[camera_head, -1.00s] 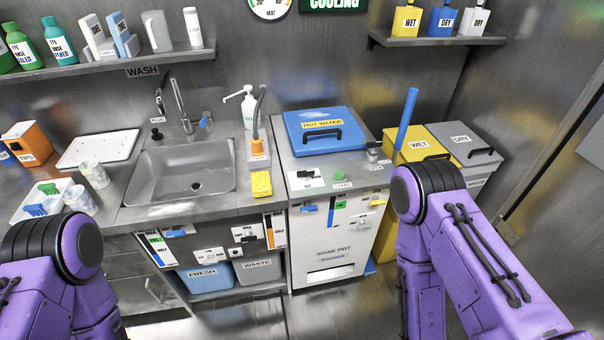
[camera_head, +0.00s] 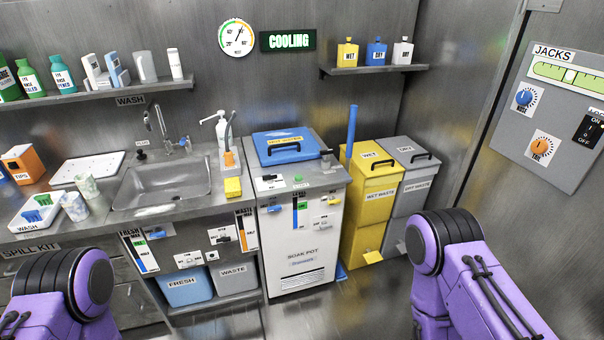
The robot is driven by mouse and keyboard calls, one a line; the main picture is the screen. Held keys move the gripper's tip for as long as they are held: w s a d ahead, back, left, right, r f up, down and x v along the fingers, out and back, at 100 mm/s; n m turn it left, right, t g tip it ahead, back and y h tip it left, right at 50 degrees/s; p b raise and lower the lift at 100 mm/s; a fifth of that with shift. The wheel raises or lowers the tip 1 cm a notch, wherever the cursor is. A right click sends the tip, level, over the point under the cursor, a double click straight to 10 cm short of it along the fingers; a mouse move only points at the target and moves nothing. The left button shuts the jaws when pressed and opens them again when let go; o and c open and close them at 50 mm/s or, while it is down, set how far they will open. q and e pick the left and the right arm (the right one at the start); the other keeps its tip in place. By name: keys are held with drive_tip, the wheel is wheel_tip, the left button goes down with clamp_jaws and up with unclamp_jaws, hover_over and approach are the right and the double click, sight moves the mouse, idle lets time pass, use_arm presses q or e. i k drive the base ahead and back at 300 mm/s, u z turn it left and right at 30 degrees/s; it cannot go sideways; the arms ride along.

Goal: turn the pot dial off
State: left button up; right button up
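The soak pot (camera_head: 306,235) is a white-fronted cabinet right of the sink, with a hot water lid (camera_head: 288,150) in blue on top. On its top front edge are a white plate with a black piece (camera_head: 268,178) and a green button (camera_head: 298,179). Its front has small blue and yellow fittings around a level strip. Which of these is the pot dial, and how it is set, is too small to tell. Purple links of both my arms show at the lower left and lower right. Neither gripper is in view.
A yellow wet waste bin (camera_head: 372,205) and a grey dry waste bin (camera_head: 412,190) stand right of the pot. The sink (camera_head: 165,180) is left of it. A jacks panel (camera_head: 560,110) with blue and orange dials is on the right wall. Floor before the pot looks clear.

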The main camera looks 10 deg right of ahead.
sight(269, 179)
drive_tip(key=z, duration=0.75)
drive_tip(key=i, duration=0.45)
drive_tip(key=z, duration=0.05)
